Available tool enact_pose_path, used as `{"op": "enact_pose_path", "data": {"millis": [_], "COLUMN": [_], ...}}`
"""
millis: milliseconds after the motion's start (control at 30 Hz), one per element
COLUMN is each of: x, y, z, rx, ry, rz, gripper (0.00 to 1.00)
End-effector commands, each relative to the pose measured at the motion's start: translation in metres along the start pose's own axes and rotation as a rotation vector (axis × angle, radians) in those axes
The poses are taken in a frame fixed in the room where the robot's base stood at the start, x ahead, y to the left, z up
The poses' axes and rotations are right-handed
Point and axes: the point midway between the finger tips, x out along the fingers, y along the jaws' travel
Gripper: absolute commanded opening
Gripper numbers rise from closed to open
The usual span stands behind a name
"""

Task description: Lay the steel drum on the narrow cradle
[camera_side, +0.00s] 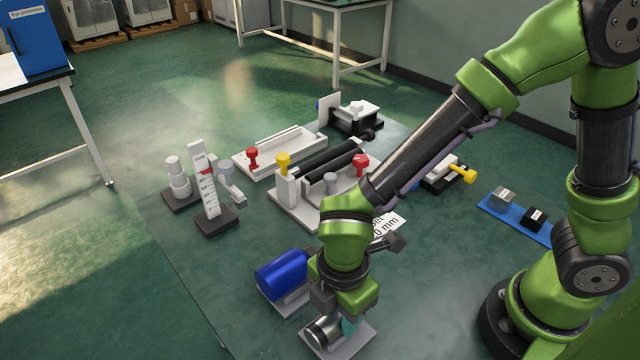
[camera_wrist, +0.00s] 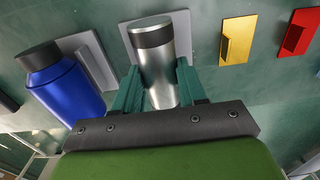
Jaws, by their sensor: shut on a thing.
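The steel drum (camera_side: 322,333) is a shiny metal cylinder with a dark end band, low in the side view. It also shows in the wrist view (camera_wrist: 161,70), between the two green fingers. My gripper (camera_wrist: 160,92) is shut on it; the side view shows my gripper (camera_side: 338,320) pointing down over it. The drum is at or just above a light grey plate (camera_side: 358,344); I cannot tell if they touch. A white fixture (camera_side: 287,190) with black rollers and a curved grey rest stands mid-picture. I cannot tell which piece is the narrow cradle.
A blue drum (camera_side: 284,274) lies close beside my gripper, on its own grey plate. A white tray (camera_side: 270,158), an upright scale (camera_side: 205,180) and a blue strip (camera_side: 517,218) with two blocks stand farther off. The wrist view shows yellow (camera_wrist: 238,42) and red (camera_wrist: 299,34) plates.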

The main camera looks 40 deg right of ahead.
Motion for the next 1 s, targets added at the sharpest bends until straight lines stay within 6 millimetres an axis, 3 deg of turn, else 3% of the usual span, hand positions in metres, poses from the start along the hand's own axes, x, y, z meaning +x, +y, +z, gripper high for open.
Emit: {"op": "enact_pose_path", "data": {"millis": [633, 667, 833, 1000], "x": [0.0096, 0.0093, 0.0092, 0.0092], "y": [0.0002, 0.0003, 0.0003, 0.0003], "z": [-0.0001, -0.0002, -0.0001, -0.0001], "rx": [0.0, 0.0, 0.001, 0.001], "ry": [0.0, 0.0, 0.0, 0.0], "rz": [0.001, 0.001, 0.001, 0.001], "gripper": [0.0, 0.46, 0.71, 0.71]}}
